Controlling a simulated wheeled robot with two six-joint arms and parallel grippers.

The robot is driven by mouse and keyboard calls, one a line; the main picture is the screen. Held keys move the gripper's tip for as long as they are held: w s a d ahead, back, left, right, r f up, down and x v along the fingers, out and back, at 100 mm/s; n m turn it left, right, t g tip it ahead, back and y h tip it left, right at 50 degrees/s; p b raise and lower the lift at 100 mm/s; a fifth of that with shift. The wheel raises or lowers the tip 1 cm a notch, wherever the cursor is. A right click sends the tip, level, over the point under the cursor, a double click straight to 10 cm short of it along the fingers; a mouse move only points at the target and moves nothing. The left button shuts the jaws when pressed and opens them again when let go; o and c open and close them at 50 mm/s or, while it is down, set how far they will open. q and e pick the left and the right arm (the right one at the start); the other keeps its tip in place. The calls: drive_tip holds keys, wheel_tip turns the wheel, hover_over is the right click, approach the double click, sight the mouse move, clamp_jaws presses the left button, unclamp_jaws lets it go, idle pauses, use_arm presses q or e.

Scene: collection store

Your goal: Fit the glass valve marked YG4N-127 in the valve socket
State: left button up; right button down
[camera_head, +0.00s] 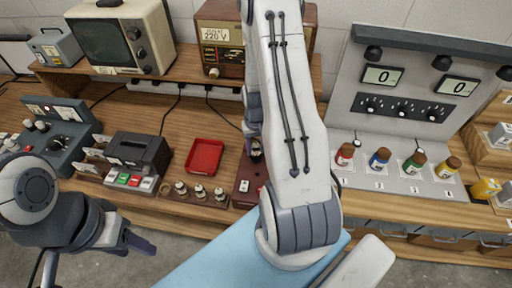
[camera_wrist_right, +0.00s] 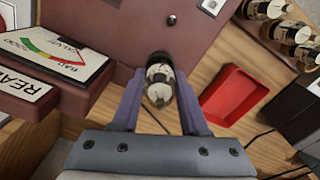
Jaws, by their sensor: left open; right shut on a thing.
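A small glass valve (camera_wrist_right: 160,76) with a pale label and dark bands is between the purple fingers of my right gripper (camera_wrist_right: 161,82). The gripper is shut on it, and the marking is too small to read. The valve's far end is at a dark ring against the dark red tester box (camera_wrist_right: 120,25); I cannot tell whether it is seated in the socket or just above it. In the head view my right arm hides most of the tester (camera_head: 246,182) and the gripper. My left gripper (camera_head: 128,232) is open and empty at lower left, away from the bench items.
A rack (camera_head: 192,199) with several valves stands left of the tester, below a red tray (camera_head: 205,157). The tester's meter (camera_wrist_right: 55,48) shows in the wrist view. A key device (camera_head: 135,160) is further left. Several coloured bottles (camera_head: 380,160) stand at right.

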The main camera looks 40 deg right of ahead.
drive_tip(key=shift+f+b, duration=0.4)
drive_tip(key=shift+f, duration=0.2)
drive_tip(key=c, duration=0.7)
unclamp_jaws()
drive_tip(key=shift+r, duration=0.15)
wheel_tip(320, 180, up, 11)
drive_tip(key=p, duration=0.9)
